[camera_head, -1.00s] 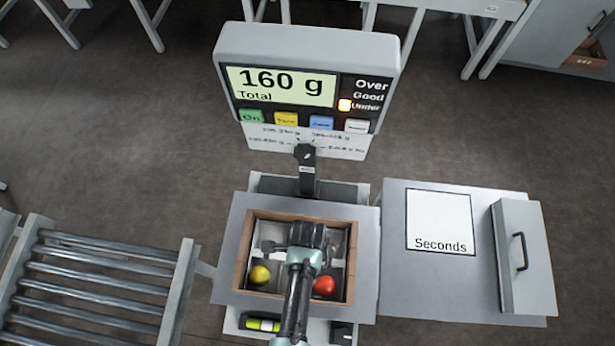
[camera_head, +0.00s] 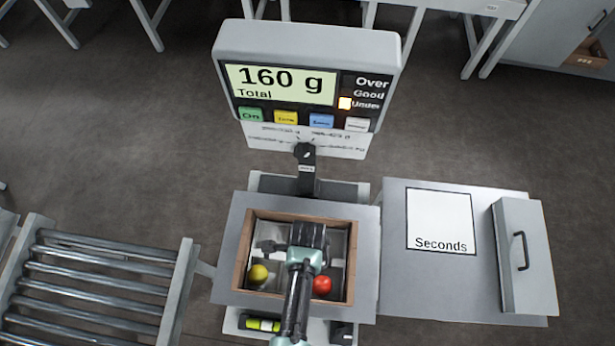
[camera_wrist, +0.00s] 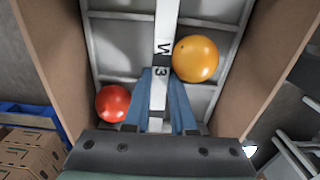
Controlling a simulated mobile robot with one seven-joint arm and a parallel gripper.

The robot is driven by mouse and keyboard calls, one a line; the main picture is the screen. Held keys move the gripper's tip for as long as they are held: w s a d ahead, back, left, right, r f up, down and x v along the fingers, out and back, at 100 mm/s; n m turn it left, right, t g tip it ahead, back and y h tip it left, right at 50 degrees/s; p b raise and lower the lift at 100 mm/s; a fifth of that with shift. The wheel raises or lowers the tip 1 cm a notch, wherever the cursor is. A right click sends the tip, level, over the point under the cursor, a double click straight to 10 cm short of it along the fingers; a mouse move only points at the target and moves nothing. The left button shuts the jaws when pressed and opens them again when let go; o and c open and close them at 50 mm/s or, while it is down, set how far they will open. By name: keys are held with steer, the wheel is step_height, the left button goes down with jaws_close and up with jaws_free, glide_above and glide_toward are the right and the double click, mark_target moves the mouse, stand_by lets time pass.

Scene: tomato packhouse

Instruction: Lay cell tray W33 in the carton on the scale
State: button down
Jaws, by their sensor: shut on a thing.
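The carton (camera_head: 241,252) is an open brown box on the scale platform (camera_head: 367,265). Cell tray W33 is grey-white with a raised middle strip (camera_wrist: 164,40); its label is partly covered. The tray (camera_head: 268,235) is inside the carton walls; I cannot tell whether it rests on the bottom. A yellow tomato (camera_head: 258,275) and a red tomato (camera_head: 321,285) sit in its cells, on either side of the strip. My gripper (camera_wrist: 157,100) is shut on the strip, fingers pointing down into the carton. In the head view, my gripper (camera_head: 306,240) hides the tray's middle.
The scale display (camera_head: 280,85) reads 160 g, with the Under light lit. A roller conveyor (camera_head: 95,285) stands at left. At right is a grey table with a "Seconds" sheet (camera_head: 440,220) and a handled box (camera_head: 523,260). Brown cartons (camera_wrist: 28,150) show in the wrist view.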

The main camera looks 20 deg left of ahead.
steer(key=shift+f, duration=0.3)
steer(key=c, duration=0.7)
jaws_free()
steer(key=shift+c, duration=1.4)
step_height(320, 180, up, 9)
steer(key=p, duration=0.8)
steer(key=shift+f, duration=0.2)
steer(key=shift+f, duration=0.1)
